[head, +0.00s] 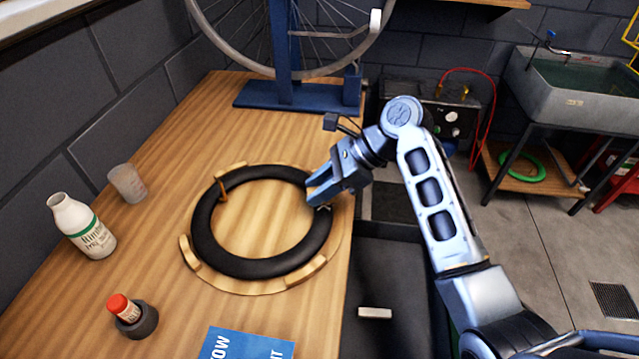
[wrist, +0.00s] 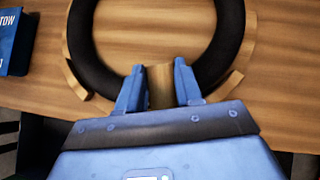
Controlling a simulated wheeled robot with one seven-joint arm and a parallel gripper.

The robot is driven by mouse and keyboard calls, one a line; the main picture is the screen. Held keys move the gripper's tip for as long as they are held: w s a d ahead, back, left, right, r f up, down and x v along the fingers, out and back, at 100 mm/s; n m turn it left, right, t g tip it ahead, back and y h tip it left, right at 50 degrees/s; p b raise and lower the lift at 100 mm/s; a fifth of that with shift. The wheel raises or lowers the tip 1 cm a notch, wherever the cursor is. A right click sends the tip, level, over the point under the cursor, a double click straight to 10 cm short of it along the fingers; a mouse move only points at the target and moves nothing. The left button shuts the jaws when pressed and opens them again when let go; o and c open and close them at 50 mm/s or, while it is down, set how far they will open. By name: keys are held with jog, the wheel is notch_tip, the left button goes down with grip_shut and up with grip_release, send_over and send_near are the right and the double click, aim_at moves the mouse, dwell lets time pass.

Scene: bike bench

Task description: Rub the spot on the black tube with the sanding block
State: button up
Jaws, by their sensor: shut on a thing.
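The black tube (head: 205,235) lies as a ring on a round wooden board with raised holders on the bench. It also shows in the wrist view (wrist: 229,45). A small pale mark (head: 323,207) shows on the tube's right side, close beside my gripper (head: 318,188). My gripper is at the tube's right side, with its fingers over or at the tube. In the wrist view my gripper (wrist: 159,88) is shut on a tan block, the sanding block (wrist: 160,90). The block is hidden in the head view. I cannot tell whether it touches the tube.
A white bottle (head: 82,228), a clear cup (head: 127,183) and a red-capped small bottle (head: 121,308) in a dark holder stand at left. A blue booklet (head: 245,345) lies in front. A blue wheel stand (head: 300,92) is behind. Bare bench surrounds the board's left side.

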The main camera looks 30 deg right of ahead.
jog(key=shift+s+a+p, duration=0.25)
jog(key=shift+s+p, duration=0.3)
jog(key=shift+s+a+p, duration=0.2)
jog(key=shift+s+p, duration=0.3)
jog(key=shift+s+f, duration=0.15)
jog(key=shift+w+d, duration=0.3)
jog(key=shift+w, duration=0.35)
jog(key=shift+w+d, duration=0.25)
jog(key=shift+w, duration=0.4)
jog(key=shift+a, duration=0.1)
jog(key=shift+s+a+r, duration=0.1)
jog(key=shift+s+a, duration=0.15)
jog(key=shift+s, duration=0.4)
jog(key=shift+s+a+r, duration=0.1)
jog(key=shift+s+a, duration=0.15)
jog(key=shift+s, duration=0.35)
jog(key=shift+w+d, duration=0.1)
jog(key=shift+w, duration=0.1)
jog(key=shift+w+d+f, duration=0.1)
jog(key=shift+w+d, duration=0.15)
jog(key=shift+w, duration=0.3)
jog(key=shift+w+d+f, duration=0.1)
jog(key=shift+w+d, duration=0.1)
jog(key=shift+w, duration=0.35)
